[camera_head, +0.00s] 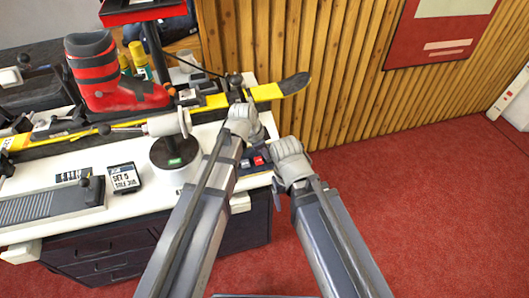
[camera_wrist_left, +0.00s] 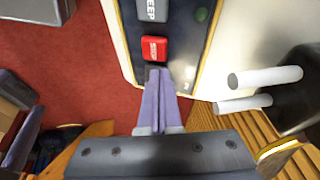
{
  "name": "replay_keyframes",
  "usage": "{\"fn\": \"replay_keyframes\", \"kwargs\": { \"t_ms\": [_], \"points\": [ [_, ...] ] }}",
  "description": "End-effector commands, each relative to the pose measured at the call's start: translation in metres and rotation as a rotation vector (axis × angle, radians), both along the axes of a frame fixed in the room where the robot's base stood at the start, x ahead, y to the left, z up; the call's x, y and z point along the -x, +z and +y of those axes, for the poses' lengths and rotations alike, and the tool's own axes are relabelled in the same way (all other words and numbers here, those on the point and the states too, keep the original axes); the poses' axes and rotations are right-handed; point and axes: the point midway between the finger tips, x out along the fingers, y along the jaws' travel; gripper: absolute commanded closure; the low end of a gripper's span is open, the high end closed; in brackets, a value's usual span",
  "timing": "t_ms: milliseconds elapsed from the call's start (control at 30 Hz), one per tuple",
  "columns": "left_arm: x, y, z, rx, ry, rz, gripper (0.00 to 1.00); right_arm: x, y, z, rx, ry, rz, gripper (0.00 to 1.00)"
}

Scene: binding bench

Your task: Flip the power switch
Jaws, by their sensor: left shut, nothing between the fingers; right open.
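The red power switch (camera_wrist_left: 154,49) sits on a dark panel (camera_wrist_left: 182,50) in the left wrist view, with small lettering I cannot read. In the head view the red switch (camera_head: 258,160) shows small at the bench's right end, between my two hands. My left gripper (camera_wrist_left: 157,72) is shut and empty. Its tips are at the near edge of the red switch; I cannot tell whether they touch it. In the head view my left gripper (camera_head: 243,122) is above the bench edge, its fingertips hidden. My right gripper (camera_head: 289,163) is open and empty, just right of the bench.
A grey key marked "EEP" (camera_wrist_left: 152,9) and a green button (camera_wrist_left: 201,14) lie beyond the switch. White pegs (camera_wrist_left: 262,78) stick out nearby. A yellow ski (camera_head: 268,92) with a red boot (camera_head: 100,70) lies along the bench. A slatted wall (camera_head: 330,70) stands behind.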

Motion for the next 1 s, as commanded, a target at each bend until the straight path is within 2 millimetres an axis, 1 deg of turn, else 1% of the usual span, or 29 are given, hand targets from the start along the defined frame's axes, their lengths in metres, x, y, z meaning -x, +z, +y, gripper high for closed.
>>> {"fn": "replay_keyframes", "kwargs": {
  "t_ms": [367, 767, 867, 1000],
  "points": [
    [-0.002, 0.007, -0.013, -0.001, 0.000, 0.000, 1.00, 0.000, 0.007, 0.000, 0.000, 0.000, 0.000, 0.27],
    [-0.001, 0.008, -0.013, -0.001, 0.001, 0.001, 1.00, 0.000, 0.008, 0.000, 0.000, 0.000, 0.000, 0.27],
    [0.001, 0.012, -0.014, -0.001, 0.000, 0.000, 1.00, 0.000, 0.012, 0.000, 0.000, 0.000, 0.000, 0.27],
    [0.005, 0.023, -0.016, -0.001, 0.001, 0.001, 1.00, 0.000, 0.023, 0.000, 0.000, 0.000, 0.000, 0.27]
  ]
}}
